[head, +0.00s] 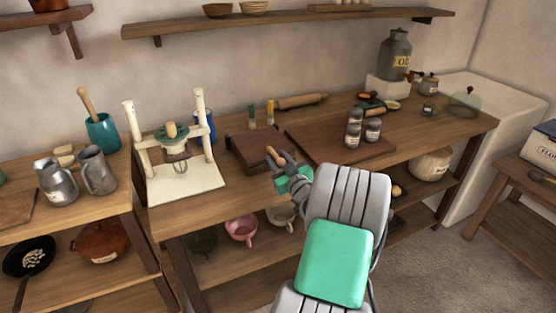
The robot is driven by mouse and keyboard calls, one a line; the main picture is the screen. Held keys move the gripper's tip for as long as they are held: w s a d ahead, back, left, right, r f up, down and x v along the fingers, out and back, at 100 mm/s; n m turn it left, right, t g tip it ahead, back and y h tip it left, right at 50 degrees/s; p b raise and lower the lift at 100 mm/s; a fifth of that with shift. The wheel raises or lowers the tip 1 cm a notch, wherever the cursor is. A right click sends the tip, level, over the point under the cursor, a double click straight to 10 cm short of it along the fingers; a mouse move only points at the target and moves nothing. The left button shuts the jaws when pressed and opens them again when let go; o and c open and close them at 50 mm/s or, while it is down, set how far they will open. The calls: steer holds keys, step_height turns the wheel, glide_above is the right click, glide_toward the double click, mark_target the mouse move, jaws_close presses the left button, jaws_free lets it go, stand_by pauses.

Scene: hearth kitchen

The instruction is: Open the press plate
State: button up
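A dark brown wooden block with a flat top, which looks like the press (249,149), sits on the workbench left of centre. Its top plate appears to lie flat. A short light-wood handle (272,153) shows at its right front side. My gripper (280,163) is at that handle, at the right front of the press. The fingers are small and partly hidden by the wrist, so I cannot tell whether they touch or grip the handle. My arm comes in from the lower right and covers part of the bench front.
A rolling pin (301,101) lies behind. Pink cups (241,229) are on the shelf below.

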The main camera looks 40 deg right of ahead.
jaws_close()
stand_by(1.0)
